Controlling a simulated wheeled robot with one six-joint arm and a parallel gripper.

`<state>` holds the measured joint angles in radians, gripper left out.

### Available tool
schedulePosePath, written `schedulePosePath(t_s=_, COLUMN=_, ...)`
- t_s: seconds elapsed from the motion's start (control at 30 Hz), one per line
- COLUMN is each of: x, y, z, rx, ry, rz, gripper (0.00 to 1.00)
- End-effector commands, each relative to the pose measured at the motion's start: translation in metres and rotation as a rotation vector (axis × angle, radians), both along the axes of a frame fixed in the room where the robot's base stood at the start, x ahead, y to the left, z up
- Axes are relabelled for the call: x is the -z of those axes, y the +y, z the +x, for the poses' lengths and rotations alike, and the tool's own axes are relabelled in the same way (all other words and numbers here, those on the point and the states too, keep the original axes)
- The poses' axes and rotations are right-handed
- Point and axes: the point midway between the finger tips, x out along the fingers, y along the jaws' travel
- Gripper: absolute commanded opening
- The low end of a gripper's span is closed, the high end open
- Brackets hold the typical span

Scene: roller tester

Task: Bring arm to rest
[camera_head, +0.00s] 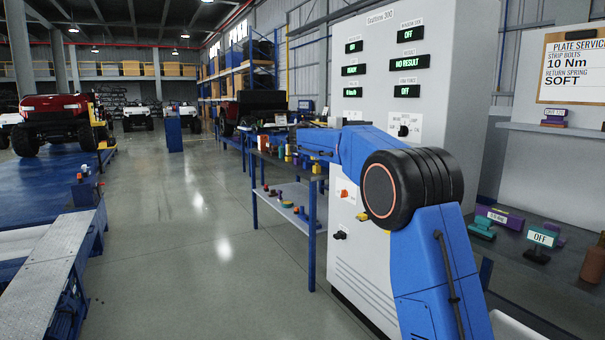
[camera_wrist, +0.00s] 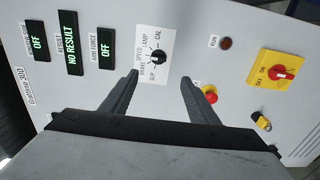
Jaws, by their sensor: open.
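My blue arm (camera_head: 435,255) rises at the right in the head view, bends at a large black joint (camera_head: 412,188) and reaches left in front of the cabinet. My gripper (camera_wrist: 158,76) shows in the wrist view with two dark fingers apart and nothing between them. It faces the white control cabinet (camera_head: 455,60), which looks rotated in the wrist view. A selector knob (camera_wrist: 156,59) on a white plate appears beyond the gap between the fingertips. I cannot tell whether the fingers touch the panel. The gripper's fingers cannot be made out in the head view.
A blue-legged bench (camera_head: 312,225) with small items stands left of the cabinet. A grey shelf (camera_head: 515,255) with small signs is at the right. A red stop button (camera_wrist: 210,95) and yellow switch (camera_wrist: 271,71) are on the panel. The floor (camera_head: 200,230) is clear.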

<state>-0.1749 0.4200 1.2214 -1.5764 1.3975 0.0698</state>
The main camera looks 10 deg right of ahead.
Motion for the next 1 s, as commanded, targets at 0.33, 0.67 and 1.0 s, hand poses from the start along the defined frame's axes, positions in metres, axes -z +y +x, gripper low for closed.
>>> schedulePosePath(t_s=0.33, x=0.020, y=-0.024, z=-0.080, rx=-0.018, ry=0.051, rz=0.204, gripper=0.55)
schedulePosePath(t_s=0.67, x=0.067, y=-0.033, z=-0.193, rx=-0.039, ry=0.095, rz=0.479, gripper=0.55)
schedulePosePath(t_s=1.0, x=0.130, y=-0.019, z=-0.315, rx=-0.056, ry=0.106, rz=0.765, gripper=0.55)
